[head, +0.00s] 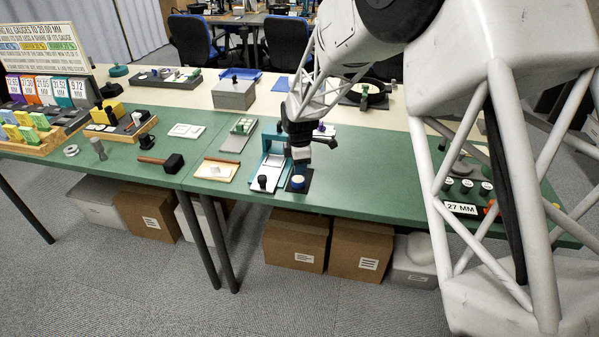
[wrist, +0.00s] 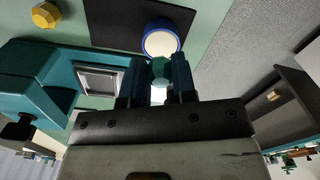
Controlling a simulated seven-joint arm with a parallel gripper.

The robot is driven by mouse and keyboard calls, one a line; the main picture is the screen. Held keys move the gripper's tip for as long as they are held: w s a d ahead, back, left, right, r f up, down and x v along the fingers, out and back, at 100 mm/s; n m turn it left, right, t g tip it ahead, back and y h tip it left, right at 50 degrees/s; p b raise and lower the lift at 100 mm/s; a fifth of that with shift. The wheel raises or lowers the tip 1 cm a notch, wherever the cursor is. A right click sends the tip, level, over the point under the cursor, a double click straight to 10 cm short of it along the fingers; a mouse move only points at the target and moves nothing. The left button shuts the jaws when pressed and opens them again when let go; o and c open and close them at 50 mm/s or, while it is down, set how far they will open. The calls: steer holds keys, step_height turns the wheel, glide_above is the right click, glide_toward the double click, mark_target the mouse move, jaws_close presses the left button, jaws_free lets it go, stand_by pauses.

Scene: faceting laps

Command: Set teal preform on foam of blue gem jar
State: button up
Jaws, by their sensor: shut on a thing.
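The blue gem jar (wrist: 149,53) has a blue rim and pale round foam (wrist: 161,41) inside. It sits on a dark mat (wrist: 108,22). In the head view the jar (head: 298,182) stands near the table's front edge. My gripper (wrist: 158,76) is shut on the teal preform (wrist: 158,70), a small faceted piece between the fingertips. In the wrist view the preform appears just below the jar's near rim; the height gap cannot be told. In the head view my gripper (head: 299,166) is right above or behind the jar, and the preform is hidden.
A teal-framed device (head: 270,165) with a black knob stands just left of the jar; it also shows in the wrist view (wrist: 45,75). A yellow faceted piece (wrist: 46,16) lies beyond it. A hammer (head: 165,161) and trays lie further left. The green table right of the jar is clear.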

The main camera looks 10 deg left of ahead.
steer(key=shift+f, duration=1.35)
steer(key=shift+f, duration=0.1)
steer(key=o, duration=0.9)
step_height(320, 180, up, 12)
steer(key=shift+r, duration=0.1)
steer(key=shift+d, duration=0.1)
